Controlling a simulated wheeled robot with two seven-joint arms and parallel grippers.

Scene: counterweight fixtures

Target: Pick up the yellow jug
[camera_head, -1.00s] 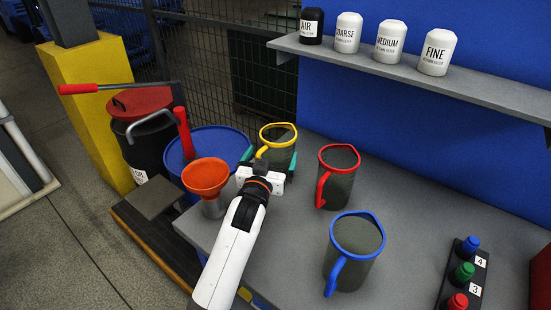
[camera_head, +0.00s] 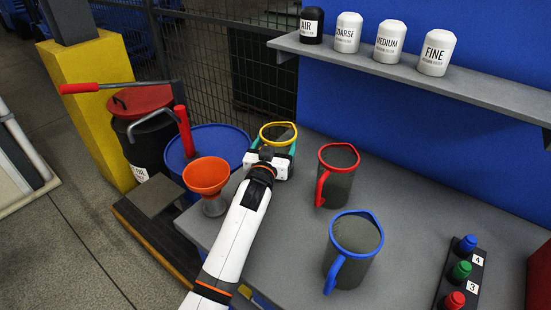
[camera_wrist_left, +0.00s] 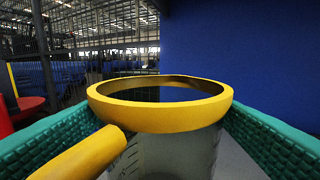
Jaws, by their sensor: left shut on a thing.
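The yellow jug (camera_head: 279,134), a grey body with a yellow rim and handle, stands upright on the grey table at the back, near the fence. My left gripper (camera_head: 273,155) is at the jug, its green padded fingers on either side of the body. In the left wrist view the jug's yellow rim (camera_wrist_left: 160,122) fills the middle between the two green fingers, with the yellow handle (camera_wrist_left: 80,157) pointing toward the camera at lower left. The gripper is shut on the jug. Most of the jug's lower body is hidden behind the gripper. My right gripper is not in view.
A red-rimmed jug (camera_head: 338,180) and a blue-rimmed jug (camera_head: 354,258) stand to the right. An orange funnel (camera_head: 206,176) is close to the left of my arm. A shelf (camera_head: 420,75) with labelled canisters is above. A blue drum (camera_head: 222,145) stands left of the table.

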